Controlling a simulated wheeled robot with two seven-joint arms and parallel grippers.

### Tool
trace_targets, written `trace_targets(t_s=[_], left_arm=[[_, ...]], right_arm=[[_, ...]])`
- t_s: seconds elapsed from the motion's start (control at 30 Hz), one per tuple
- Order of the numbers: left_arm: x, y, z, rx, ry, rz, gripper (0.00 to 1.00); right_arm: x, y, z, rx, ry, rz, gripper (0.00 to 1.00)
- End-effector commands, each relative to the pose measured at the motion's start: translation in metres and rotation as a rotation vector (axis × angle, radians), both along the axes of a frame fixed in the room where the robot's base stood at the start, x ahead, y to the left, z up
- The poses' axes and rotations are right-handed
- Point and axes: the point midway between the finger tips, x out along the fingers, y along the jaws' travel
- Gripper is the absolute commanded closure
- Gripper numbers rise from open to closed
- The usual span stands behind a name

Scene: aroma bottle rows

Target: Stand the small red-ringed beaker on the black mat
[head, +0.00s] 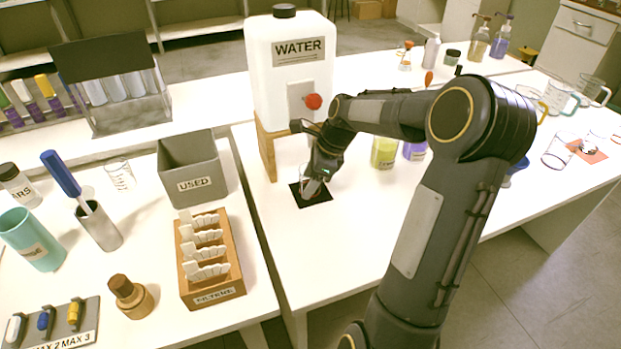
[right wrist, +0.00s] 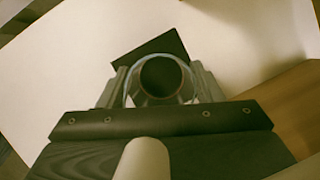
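My right gripper (head: 318,188) is low over the black mat (head: 322,198), in front of the water tank. A small clear beaker (head: 304,172) shows beside its fingers. In the right wrist view the beaker (right wrist: 160,98) is between the two fingertips (right wrist: 162,88), which appear to touch its sides. A dark reddish circle shows inside its rim. The black mat (right wrist: 168,42) shows behind and under it. The beaker looks upright; whether its base touches the mat is hidden. My left gripper is not in view.
The water tank (head: 287,75) with a red tap stands on a wooden stand (head: 266,150) just behind the mat. Yellow (head: 384,152) and purple (head: 414,151) bottles stand to the right. A grey USED bin (head: 192,170) is left. The white table in front of the mat is clear.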

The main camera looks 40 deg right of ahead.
Motion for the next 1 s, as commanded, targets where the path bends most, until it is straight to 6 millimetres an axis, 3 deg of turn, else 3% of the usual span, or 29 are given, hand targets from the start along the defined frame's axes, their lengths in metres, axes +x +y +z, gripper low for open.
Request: trace_targets(t_s=[0.03,0.37,0.47,0.6,1.0], left_arm=[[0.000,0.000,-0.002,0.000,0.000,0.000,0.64],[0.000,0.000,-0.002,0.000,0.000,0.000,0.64],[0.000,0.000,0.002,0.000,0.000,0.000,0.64],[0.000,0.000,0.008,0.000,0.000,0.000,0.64],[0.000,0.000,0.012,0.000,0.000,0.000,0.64]], right_arm=[[-0.006,0.003,-0.012,0.008,0.028,0.010,0.34],[-0.007,0.001,-0.010,0.007,0.031,0.010,0.34],[-0.007,0.001,0.000,0.005,0.031,0.009,0.34],[-0.012,-0.008,0.028,0.003,0.022,0.006,0.34],[-0.071,-0.077,0.031,0.005,0.020,0.001,0.34]])
